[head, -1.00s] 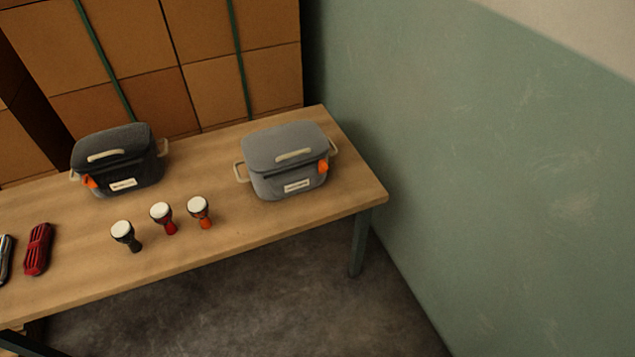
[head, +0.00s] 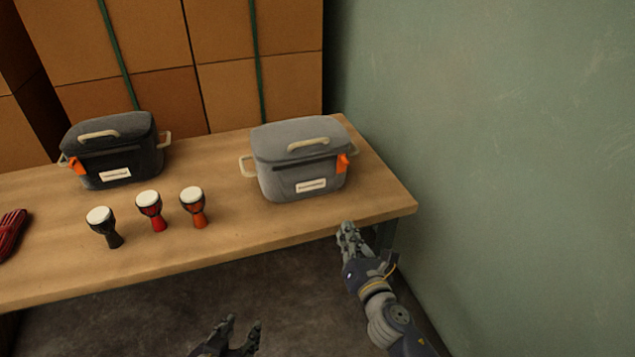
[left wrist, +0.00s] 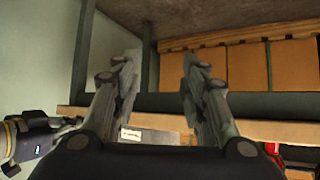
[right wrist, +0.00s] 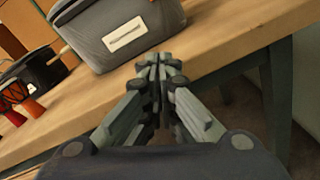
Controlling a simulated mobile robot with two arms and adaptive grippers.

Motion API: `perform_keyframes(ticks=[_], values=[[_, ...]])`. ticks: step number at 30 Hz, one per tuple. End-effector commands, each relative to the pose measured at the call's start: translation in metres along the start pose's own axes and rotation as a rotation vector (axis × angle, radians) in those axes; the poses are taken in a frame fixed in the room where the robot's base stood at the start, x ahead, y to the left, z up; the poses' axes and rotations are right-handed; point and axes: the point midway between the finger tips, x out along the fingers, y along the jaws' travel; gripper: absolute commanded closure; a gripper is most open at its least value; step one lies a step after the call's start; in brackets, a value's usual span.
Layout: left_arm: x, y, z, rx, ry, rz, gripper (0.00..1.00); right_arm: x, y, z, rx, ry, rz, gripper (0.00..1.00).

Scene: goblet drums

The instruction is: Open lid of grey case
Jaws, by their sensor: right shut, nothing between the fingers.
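The grey case (head: 300,160) stands at the right end of the wooden table. Its lid (head: 295,138) is closed, with a beige handle on top and an orange latch (head: 343,163) at the front right. In the right wrist view the front of the grey case (right wrist: 95,35) shows beyond the fingers. My right gripper (head: 346,232) is shut and empty at the table's front edge, in front of and below the case, apart from it. My left gripper (head: 240,335) is open and empty, low in front of the table; its parted fingers show in the left wrist view (left wrist: 157,75).
A dark case (head: 115,150) with an orange latch stands at the table's back left. Three goblet drums (head: 150,210) stand between the cases, nearer the front. A dark red bundle (head: 10,232) lies far left. A green wall (head: 480,150) is close on the right.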

Motion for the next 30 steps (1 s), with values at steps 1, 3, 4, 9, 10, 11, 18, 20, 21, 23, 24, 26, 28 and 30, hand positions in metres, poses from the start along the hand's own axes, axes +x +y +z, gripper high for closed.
perform_keyframes(ticks=[1, 3, 4, 9, 10, 11, 18, 20, 21, 23, 24, 26, 28, 30], values=[[-0.004, 0.0, -0.006, 0.0, 0.038, 0.0, 0.6, 0.002, 0.012, 0.008, -0.094, -0.052, 0.039, 1.0], [-0.016, 0.0, -0.022, 0.0, 0.077, 0.0, 0.6, 0.002, 0.03, 0.028, -0.21, -0.115, 0.074, 1.0], [-0.021, 0.0, -0.027, 0.0, 0.09, -0.001, 0.6, 0.001, 0.037, 0.035, -0.251, -0.137, 0.086, 1.0], [-0.039, 0.0, -0.046, 0.0, 0.137, -0.001, 0.6, -0.004, 0.06, 0.06, -0.392, -0.218, 0.117, 1.0], [-0.041, 0.0, -0.048, 0.0, 0.141, -0.001, 0.6, -0.004, 0.061, 0.062, -0.402, -0.224, 0.119, 1.0], [-0.042, 0.0, -0.049, 0.0, 0.144, -0.001, 0.6, -0.003, 0.063, 0.063, -0.409, -0.228, 0.12, 1.0], [-0.043, 0.001, -0.057, 0.0, 0.178, 0.001, 0.6, 0.023, 0.068, 0.071, -0.412, -0.231, 0.121, 1.0], [-0.042, 0.002, -0.063, 0.0, 0.208, 0.003, 0.6, 0.034, 0.07, 0.072, -0.41, -0.23, 0.12, 1.0], [-0.042, 0.003, -0.067, 0.001, 0.228, 0.004, 0.6, 0.042, 0.071, 0.074, -0.411, -0.23, 0.12, 1.0], [-0.043, 0.004, -0.075, 0.001, 0.267, 0.007, 0.6, 0.054, 0.073, 0.075, -0.409, -0.23, 0.12, 1.0], [-0.043, 0.004, -0.081, 0.001, 0.298, 0.008, 0.6, 0.061, 0.074, 0.077, -0.41, -0.23, 0.12, 1.0], [-0.045, 0.006, -0.091, 0.001, 0.344, 0.011, 0.6, 0.073, 0.076, 0.079, -0.409, -0.23, 0.12, 1.0], [-0.047, 0.007, -0.103, 0.001, 0.405, 0.015, 0.6, 0.084, 0.078, 0.081, -0.408, -0.229, 0.121, 1.0], [-0.051, 0.009, -0.113, 0.001, 0.461, 0.018, 0.6, 0.095, 0.08, 0.083, -0.409, -0.229, 0.121, 1.0]])
